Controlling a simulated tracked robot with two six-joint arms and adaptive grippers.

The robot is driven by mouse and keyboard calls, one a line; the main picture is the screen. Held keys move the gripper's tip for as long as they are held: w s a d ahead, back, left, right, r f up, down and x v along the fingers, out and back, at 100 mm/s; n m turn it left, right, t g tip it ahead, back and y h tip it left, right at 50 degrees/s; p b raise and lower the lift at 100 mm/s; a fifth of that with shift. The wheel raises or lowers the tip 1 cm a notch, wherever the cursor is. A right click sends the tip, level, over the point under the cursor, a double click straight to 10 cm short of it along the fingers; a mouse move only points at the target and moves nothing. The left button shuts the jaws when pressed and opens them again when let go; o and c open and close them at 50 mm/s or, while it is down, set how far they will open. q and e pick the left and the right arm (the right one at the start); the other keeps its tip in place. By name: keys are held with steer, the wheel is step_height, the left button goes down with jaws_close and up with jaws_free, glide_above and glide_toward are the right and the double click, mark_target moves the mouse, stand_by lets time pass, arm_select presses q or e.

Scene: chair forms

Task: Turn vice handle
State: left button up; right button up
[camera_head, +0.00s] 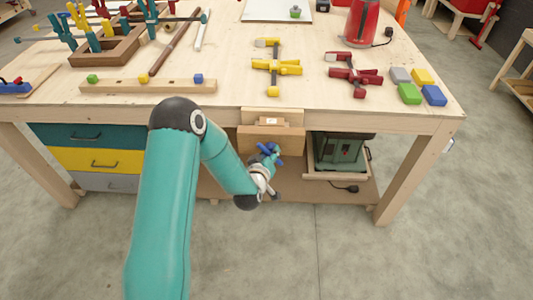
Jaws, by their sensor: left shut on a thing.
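The wooden vice (288,140) is fixed to the front edge of the workbench (225,75), a little right of the middle. My left arm reaches in from the lower left, and my left gripper (268,153) is right at the front face of the vice. It is shut on the vice handle, which is mostly hidden by the fingers and the wrist. The handle's exact angle cannot be told. My right gripper is out of view.
Yellow clamps (276,67) and dark red clamps (353,75) lie on the bench above the vice. Coloured blocks (410,94) sit at the right. Drawers (95,158) are under the left side, and a green machine (338,150) stands on the lower shelf. The floor in front is clear.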

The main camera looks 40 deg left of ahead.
arm_select(q)
steer(key=shift+s+d+f, duration=0.1)
steer(key=shift+s+f, duration=0.15)
steer(key=shift+f, duration=0.15)
steer(key=o, duration=1.1)
steer(key=shift+c, duration=0.2)
steer(key=shift+o, duration=0.4)
steer(key=shift+w+r, duration=0.15)
steer(key=shift+r, duration=0.05)
steer(key=v, duration=0.7)
steer(key=shift+s, duration=0.2)
steer(key=shift+d, duration=0.1)
